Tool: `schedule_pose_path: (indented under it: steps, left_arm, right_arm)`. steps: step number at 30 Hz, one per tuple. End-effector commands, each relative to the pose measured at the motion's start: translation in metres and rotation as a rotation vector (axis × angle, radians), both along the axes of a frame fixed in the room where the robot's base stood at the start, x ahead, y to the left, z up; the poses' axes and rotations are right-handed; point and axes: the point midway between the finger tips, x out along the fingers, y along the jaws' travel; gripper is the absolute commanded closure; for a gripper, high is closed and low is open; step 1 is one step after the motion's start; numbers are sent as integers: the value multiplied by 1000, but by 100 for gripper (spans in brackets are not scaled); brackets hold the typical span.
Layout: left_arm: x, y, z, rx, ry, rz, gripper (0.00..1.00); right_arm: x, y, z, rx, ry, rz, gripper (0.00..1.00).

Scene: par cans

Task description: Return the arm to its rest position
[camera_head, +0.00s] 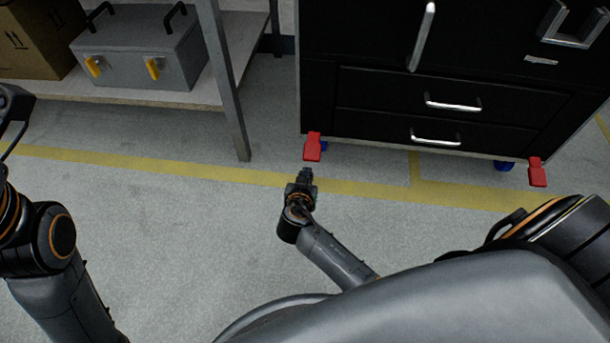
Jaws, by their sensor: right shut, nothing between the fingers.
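My right arm comes in from the lower right over the floor. Its gripper (305,177) points away from me, towards the black cabinet (400,150). The gripper is shut and empty, and shows short of the cabinet's lower left corner. My left arm (60,240) shows at the left edge, bent at a joint. Its gripper cannot be made out; a dark part of the arm is cut off by the frame edge. No par can is visible.
The cabinet stands on casters with red pedals (313,147), (537,172). A metal shelf (160,95) at the upper left holds a grey case (140,50) and a cardboard box (35,40). The grey floor (180,240) with yellow lines is clear between my arms.

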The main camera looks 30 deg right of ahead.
Motion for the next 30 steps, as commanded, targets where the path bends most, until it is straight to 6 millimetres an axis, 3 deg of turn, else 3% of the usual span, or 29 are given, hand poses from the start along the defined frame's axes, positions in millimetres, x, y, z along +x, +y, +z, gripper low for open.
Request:
schedule_pose_path:
  steps: [6, 23, 26, 29, 30]
  left_arm:
    - [3, 0, -2, -1, 15, -1, 100]
    - [3, 0, -2, -1, 15, -1, 100]
    - [4, 1, -1, 0, 22, -1, 100]
    - [8, 1, -2, -3, 46, -3, 100]
    - [10, 1, -3, -3, 61, -3, 100]
  right_arm:
    - [-13, 8, 0, -1, -1, 0, 100]
    - [-13, 9, 1, 0, -3, 1, 100]
    - [-9, 16, 9, 14, -12, 43, 100]
    - [1, 40, 34, 50, -49, 172, 100]
    - [6, 54, 51, 68, -78, 247, 100]
